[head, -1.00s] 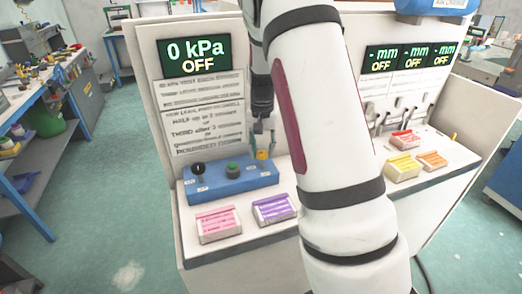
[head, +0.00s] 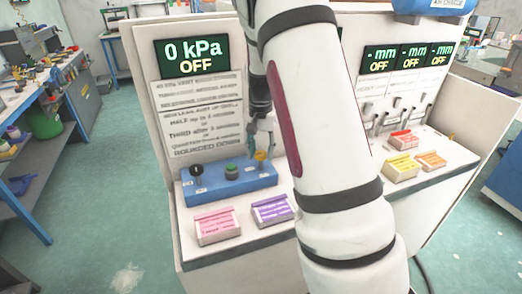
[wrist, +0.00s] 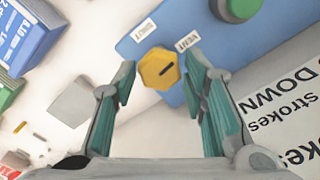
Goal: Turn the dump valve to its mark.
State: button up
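The yellow hexagonal knob (head: 261,156), which I take as the dump valve, sits at the right end of a blue control block (head: 205,192). In the wrist view the knob (wrist: 153,62) has a dark slot-like line on its face. Two white labels lie beside it; one (wrist: 187,41) seems to read VENT, the other (wrist: 143,30) is hard to read. My gripper (head: 262,146) is open above the knob, its fingers pointing down. In the wrist view the fingertips (wrist: 158,80) stand either side of the knob, with gaps; contact is not visible.
A green button (head: 231,170) and a black knob (head: 197,170) share the block. Pink (head: 217,226) and purple (head: 272,210) boxes lie in front. The upright panel behind has a display (head: 192,57) reading 0 kPa OFF. My arm hides the panel's middle.

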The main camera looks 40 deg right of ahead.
aim_at(261, 152)
jog(key=shift+o, duration=0.6)
notch_tip(261, 152, up, 12)
dwell(0.6)
